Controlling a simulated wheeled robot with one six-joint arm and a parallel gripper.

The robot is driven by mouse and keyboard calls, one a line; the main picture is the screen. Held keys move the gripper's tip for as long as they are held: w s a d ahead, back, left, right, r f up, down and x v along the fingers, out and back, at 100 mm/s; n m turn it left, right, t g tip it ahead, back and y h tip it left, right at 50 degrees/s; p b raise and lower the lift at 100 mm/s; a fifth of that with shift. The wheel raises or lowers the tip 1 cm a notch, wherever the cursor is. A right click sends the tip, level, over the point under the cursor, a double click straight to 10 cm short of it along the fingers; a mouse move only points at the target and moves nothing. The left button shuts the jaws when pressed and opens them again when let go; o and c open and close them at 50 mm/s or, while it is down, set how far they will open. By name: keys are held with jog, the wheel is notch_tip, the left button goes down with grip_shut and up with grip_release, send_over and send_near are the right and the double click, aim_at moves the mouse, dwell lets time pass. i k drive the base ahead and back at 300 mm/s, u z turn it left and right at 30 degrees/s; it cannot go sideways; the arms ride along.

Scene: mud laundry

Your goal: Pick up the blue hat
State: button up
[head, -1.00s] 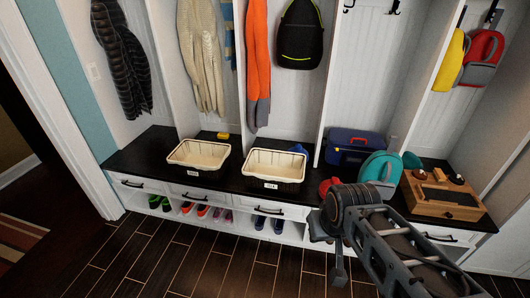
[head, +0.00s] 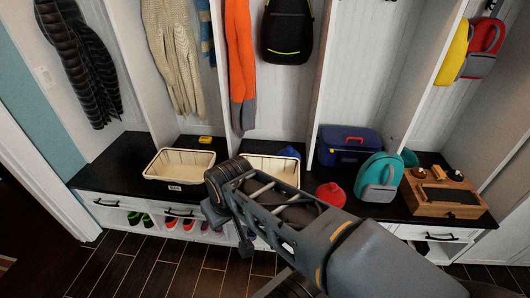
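A small blue thing, seemingly the blue hat (head: 289,152), lies on the dark bench top behind the right-hand cream basket. Only its upper part shows; the basket rim hides the rest, so its shape is hard to tell. My arm reaches in from the lower right, in front of the right-hand basket, and covers much of it. The arm's far end is left of and nearer than the blue thing, apart from it. I cannot make out the fingers of my gripper or anything held.
Cream baskets stand left (head: 180,165) and right (head: 262,164) on the bench. A yellow item (head: 205,140) lies behind the left one. Right of them are a red item (head: 331,194), a blue case (head: 345,147), a teal backpack (head: 381,178) and a wooden box (head: 441,193). Shoes sit below.

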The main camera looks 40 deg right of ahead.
aim_at(289, 151)
jog(key=z, duration=0.2)
jog(key=i, duration=0.9)
jog(key=z, duration=0.85)
jog(key=i, duration=0.5)
jog(key=z, duration=0.45)
